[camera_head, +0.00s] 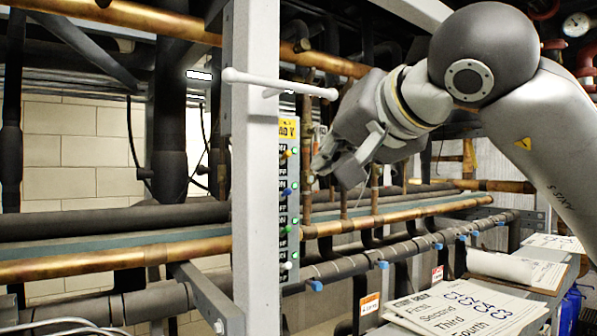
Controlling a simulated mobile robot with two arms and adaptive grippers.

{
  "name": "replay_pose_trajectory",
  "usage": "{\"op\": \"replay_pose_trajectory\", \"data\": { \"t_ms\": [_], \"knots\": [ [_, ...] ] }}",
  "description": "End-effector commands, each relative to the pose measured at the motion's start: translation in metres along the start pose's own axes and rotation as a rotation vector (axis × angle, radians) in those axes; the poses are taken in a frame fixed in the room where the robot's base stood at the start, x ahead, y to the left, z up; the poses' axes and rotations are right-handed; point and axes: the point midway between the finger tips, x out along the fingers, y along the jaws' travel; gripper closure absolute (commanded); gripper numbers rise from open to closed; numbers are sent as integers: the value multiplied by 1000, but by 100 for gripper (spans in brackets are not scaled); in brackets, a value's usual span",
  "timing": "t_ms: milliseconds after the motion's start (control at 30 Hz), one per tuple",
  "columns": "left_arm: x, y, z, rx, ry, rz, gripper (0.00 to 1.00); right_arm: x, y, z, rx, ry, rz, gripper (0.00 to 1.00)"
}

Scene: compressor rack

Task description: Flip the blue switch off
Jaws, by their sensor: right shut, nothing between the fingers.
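A narrow grey switch panel (283,205) is mounted on the right side of the pale upright post. It has a yellow label at the top and a column of small coloured switches. The blue switch (288,191) is the second coloured one down, below a yellow one; its on or off position is too small to tell. My right gripper (318,172) comes in from the right, shut and empty. Its fingertips are just right of the panel, a little above the blue switch's height; I cannot tell whether they touch anything. My left gripper is out of view.
A white handle bar (280,84) sticks out from the post (256,130) above the panel. Copper pipes (390,217) and dark pipes run behind the gripper. Papers with printed text (470,308) lie at the lower right. Several blue valve caps line the lower pipe.

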Motion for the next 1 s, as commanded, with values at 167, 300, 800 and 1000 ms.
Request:
{"op": "replay_pose_trajectory", "data": {
  "t_ms": [167, 300, 800, 1000],
  "knots": [
    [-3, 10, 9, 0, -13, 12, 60, 8, 0, 0, 1, -5, 0, 100],
    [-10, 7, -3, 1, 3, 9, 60, 29, -1, 0, 3, -7, 1, 100],
    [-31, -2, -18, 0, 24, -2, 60, 99, -1, 1, 2, -4, -1, 100],
    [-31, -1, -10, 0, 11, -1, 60, 101, 0, 2, 1, -3, -2, 100]
  ]
}}
